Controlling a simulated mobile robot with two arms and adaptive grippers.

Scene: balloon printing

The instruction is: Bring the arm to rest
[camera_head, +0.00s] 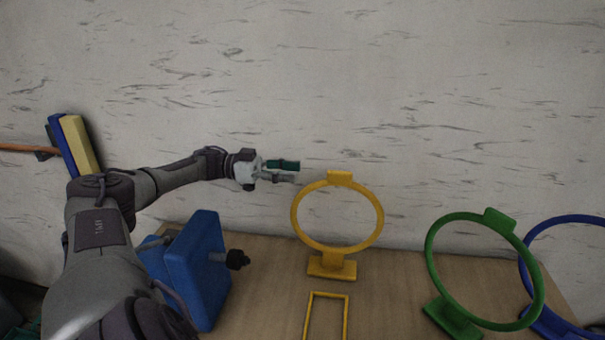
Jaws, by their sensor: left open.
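My left arm comes in from the lower left and reaches over the table (395,265). Its gripper (297,170) is open, with nothing visible between the fingers. It hangs in the air above the table's back, just left of the top of the yellow ring stand (297,229). The yellow ring stands upright on a small base. My right gripper is not in view.
A blue box (206,265) with a black nozzle stands beside my left arm. A yellow rectangular frame (311,315) lies on the table in front. A green ring stand (433,268) and a blue ring stand (524,270) are at the right. A yellow and blue block (78,145) is at the far left.

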